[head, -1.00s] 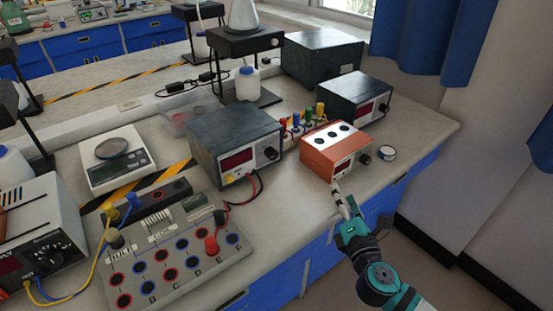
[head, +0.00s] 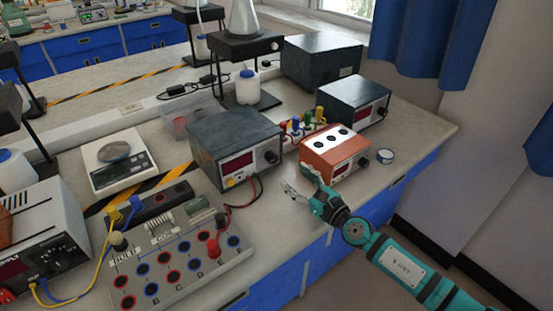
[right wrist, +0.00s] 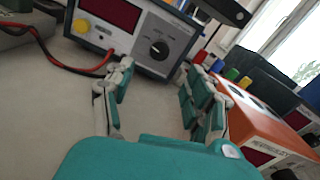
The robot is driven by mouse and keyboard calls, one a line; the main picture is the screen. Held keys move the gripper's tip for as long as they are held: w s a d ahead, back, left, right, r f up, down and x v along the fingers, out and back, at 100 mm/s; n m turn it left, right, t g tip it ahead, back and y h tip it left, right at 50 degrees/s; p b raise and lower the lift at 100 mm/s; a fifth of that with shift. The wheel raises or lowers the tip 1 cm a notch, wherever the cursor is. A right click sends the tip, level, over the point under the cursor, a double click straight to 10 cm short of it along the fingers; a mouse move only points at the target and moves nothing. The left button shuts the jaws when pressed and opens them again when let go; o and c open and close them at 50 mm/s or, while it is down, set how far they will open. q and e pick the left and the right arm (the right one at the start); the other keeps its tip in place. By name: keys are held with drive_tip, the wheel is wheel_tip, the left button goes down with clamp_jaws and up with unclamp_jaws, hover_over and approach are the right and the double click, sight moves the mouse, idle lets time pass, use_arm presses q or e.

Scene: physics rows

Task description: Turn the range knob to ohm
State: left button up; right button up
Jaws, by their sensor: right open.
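The dark-topped meter (head: 235,145) stands mid-bench with a red display and a black round range knob (head: 271,157) on its front. In the right wrist view this knob (right wrist: 160,49) shows a white pointer and small markings around it, too small to read. My right gripper (head: 297,180) is open and empty, in front of the meter and apart from the knob. In the right wrist view the knob lies ahead, between the spread fingers (right wrist: 160,76). My left gripper is not in view.
An orange box (head: 335,152) stands close to the right of my gripper. Red and black leads (head: 258,190) hang from the meter. A terminal panel (head: 175,255), scale (head: 118,158) and another instrument (head: 40,235) lie left. Another dark instrument (head: 355,100) stands behind the orange box.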

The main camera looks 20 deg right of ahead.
sight(275, 160)
drive_tip(key=b+x, duration=0.1)
drive_tip(key=x, duration=0.8)
drive_tip(key=shift+w+f, duration=0.1)
clamp_jaws()
